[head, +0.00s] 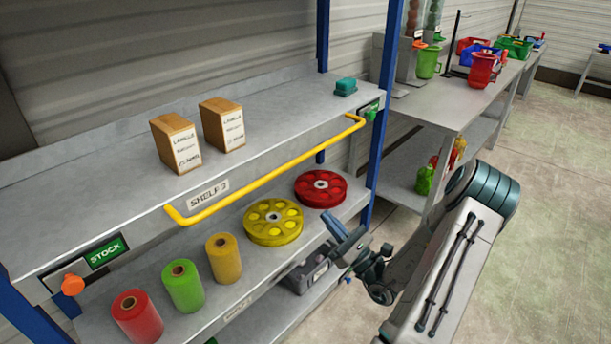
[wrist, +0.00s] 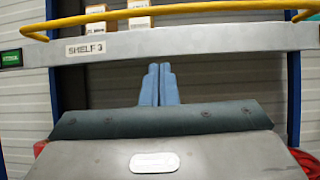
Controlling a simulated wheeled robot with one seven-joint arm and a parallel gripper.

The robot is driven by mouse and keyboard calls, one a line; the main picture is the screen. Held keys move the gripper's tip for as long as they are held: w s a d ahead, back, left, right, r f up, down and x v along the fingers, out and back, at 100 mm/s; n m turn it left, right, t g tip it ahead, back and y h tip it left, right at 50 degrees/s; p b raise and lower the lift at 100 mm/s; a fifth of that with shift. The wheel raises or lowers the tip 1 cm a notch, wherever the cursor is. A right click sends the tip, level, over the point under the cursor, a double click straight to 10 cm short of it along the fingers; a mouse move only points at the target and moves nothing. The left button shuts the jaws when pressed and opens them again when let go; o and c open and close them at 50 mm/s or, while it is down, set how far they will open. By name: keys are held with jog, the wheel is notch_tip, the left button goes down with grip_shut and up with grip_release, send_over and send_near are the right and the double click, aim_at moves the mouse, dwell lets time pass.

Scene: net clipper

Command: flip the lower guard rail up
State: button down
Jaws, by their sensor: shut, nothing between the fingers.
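One yellow guard rail (head: 270,176) shows, running along the front of the shelf that holds two boxes. I cannot tell whether it is the lower rail of the rack. It also spans the top of the wrist view (wrist: 200,10), above the shelf's front edge. My gripper (head: 335,224) is in front of the rack, lower than the rail and to the right of the yellow wheel. Its blue fingers are shut together and empty. In the wrist view the fingertips (wrist: 157,70) point up below the shelf's front edge, apart from the rail.
Two cardboard boxes (head: 222,125) and a teal item (head: 345,87) stand on the rail's shelf. The shelf below holds a yellow wheel (head: 273,222), a red wheel (head: 320,188) and several spools (head: 183,286). A blue post (head: 385,90) stands at the rack's right. Open floor lies right.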

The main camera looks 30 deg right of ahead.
jog(key=shift+d+f+m+t+h, duration=0.15)
jog(key=shift+d+m+t+h, duration=0.15)
jog(key=shift+d+h, duration=0.1)
jog(key=s+r+p+x, duration=0.1)
jog(key=p+x, duration=0.3)
jog(key=x, duration=0.9)
jog(key=shift+s+d+r, duration=0.2)
jog(key=shift+s+r, duration=0.1)
jog(key=shift+r, duration=0.35)
